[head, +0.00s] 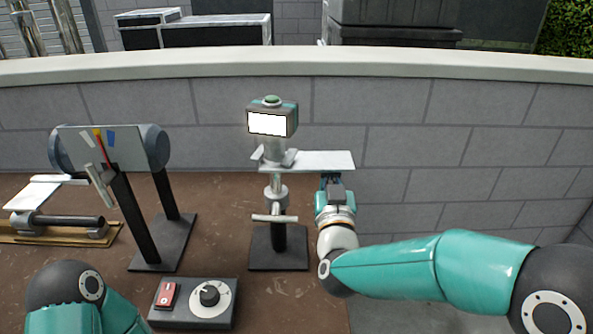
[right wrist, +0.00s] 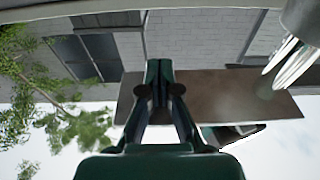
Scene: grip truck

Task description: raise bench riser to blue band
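A bench stand (head: 278,240) on a black base stands mid-bench, with a white T-handle on its post and a flat white plate (head: 325,160) reaching right. A teal-grey device with a blank white screen (head: 268,122) rises above the plate. My right gripper (head: 332,180) points up right under the plate. In the right wrist view, its fingers (right wrist: 160,75) are together in front of the plate's brownish underside (right wrist: 235,95); contact is unclear. A grey panel (head: 115,145) at left carries white, yellow, red and blue marks. The blue band (head: 111,138) is the rightmost. My left gripper is out of view.
A control box (head: 193,302) with a red switch and a black dial sits at the front. A small press-like fixture (head: 65,222) with a white plate stands at far left. A grey block wall (head: 400,110) closes the back.

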